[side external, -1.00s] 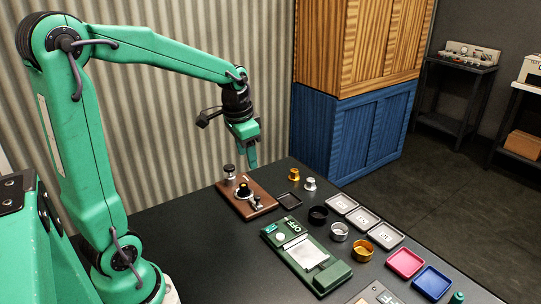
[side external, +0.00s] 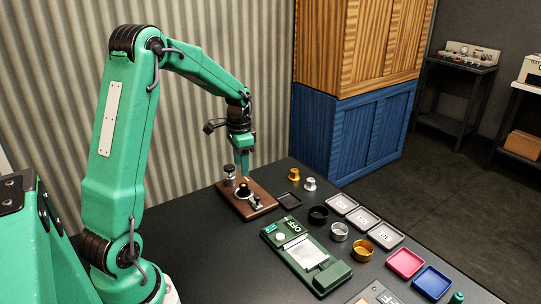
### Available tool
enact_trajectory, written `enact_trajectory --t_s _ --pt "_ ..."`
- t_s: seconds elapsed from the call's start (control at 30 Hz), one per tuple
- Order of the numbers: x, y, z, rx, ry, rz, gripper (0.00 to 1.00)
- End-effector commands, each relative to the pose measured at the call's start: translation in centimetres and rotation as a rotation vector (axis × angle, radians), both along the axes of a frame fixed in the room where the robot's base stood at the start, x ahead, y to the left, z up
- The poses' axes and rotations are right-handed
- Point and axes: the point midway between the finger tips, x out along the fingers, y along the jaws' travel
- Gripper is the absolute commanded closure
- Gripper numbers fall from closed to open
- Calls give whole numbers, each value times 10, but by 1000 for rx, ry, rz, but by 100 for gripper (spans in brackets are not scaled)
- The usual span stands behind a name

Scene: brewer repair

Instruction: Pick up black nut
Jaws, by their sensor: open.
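A small black part that looks like the black nut (side external: 244,189) sits upright on the brown wooden board (side external: 262,210), with a light ring around its foot. My gripper (side external: 243,173) points down just above and behind it in the side external view. The gripper is open with nothing seen between its fingers. The fingers are small here, and I cannot tell whether they touch the black part.
A silver-and-black knob (side external: 229,171) stands close at the left of the gripper. A gold nut (side external: 294,174), a silver nut (side external: 310,184) and a black ring (side external: 318,214) lie to the right. A green scale (side external: 334,274) is in front.

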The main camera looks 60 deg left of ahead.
Motion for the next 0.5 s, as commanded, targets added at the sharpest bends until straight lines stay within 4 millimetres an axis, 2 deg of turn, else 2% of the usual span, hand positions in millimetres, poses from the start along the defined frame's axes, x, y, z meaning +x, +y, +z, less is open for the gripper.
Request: enact_trajectory --t_s 0.2,0.5 --pt "-1 -1 -18 -2 2 0 49" --pt "-1 -1 -23 -1 1 0 49"
